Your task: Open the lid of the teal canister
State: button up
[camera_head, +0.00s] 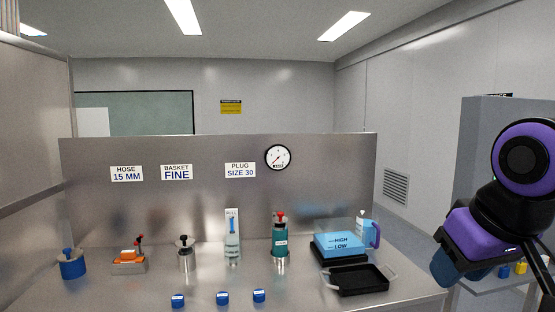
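The teal canister (280,240) stands upright on the steel bench, right of the middle. It has a dark top with a red part (281,217) on it and a small white label on its front. Its lid looks to be on, but the detail is too small to tell how it is fastened. A shiny metal base shows under the canister. My purple and black arm is at the right edge, well away from the canister. My gripper's fingers cannot be made out in this view.
A black tray (359,280) lies at the front right. Several blue caps (222,298) lie along the front. A steel back panel (200,200) rises behind.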

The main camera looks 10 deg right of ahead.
aim_at(279, 214)
jog(key=i+j, duration=0.1)
jog(key=i, duration=0.9)
